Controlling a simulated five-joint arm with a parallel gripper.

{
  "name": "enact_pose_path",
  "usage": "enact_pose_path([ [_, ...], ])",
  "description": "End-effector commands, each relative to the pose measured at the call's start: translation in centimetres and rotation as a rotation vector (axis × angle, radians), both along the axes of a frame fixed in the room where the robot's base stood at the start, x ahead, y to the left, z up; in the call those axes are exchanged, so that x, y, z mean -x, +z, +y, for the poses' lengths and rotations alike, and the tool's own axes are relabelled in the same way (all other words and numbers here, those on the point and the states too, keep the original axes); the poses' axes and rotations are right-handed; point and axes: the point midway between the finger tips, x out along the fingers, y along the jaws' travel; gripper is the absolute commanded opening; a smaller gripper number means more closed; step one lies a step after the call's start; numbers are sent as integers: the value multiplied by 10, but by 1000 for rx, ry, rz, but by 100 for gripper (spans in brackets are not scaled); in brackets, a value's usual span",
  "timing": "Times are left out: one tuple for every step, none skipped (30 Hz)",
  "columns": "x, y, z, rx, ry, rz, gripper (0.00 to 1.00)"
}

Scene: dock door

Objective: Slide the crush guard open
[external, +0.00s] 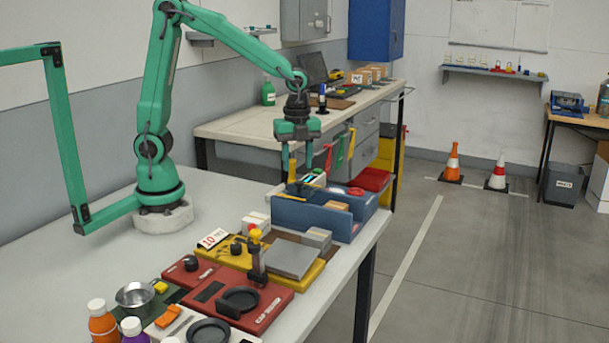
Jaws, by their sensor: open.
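My gripper (297,168) points down with its two fingers apart. It is over the blue open bin (300,216) near the table's right edge, and nothing shows between the fingers. No part is clearly labelled as the crush guard. A yellow fixture (204,258) in front of the bin carries a flat grey plate (291,259), a black knob (236,248) and a dark upright post with a yellow top (255,244). I cannot tell whether the plate is the guard. My gripper is apart from this fixture, behind and above it.
Bottles (102,322) and a metal cup (135,297) are at the front. The table's left part is clear.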

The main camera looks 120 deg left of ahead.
Motion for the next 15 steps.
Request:
enact_pose_path([
  [0,8,0,-2,0,-4,43],
  [0,11,0,-1,1,-3,43],
  [0,16,0,-1,1,-2,43],
  [0,19,0,-1,1,-3,43],
  [0,22,0,-1,1,-2,43],
  [0,26,0,-1,1,-2,43],
  [0,28,0,-1,1,-1,43],
  [0,30,0,-1,1,-1,43],
  [1,31,0,1,1,1,43],
  [1,33,0,1,1,1,43],
  [1,33,0,1,1,1,43],
  [1,34,0,1,1,1,43],
  [1,34,0,1,1,1,43],
  [1,35,0,1,1,1,43],
  [1,35,0,1,1,1,43],
])
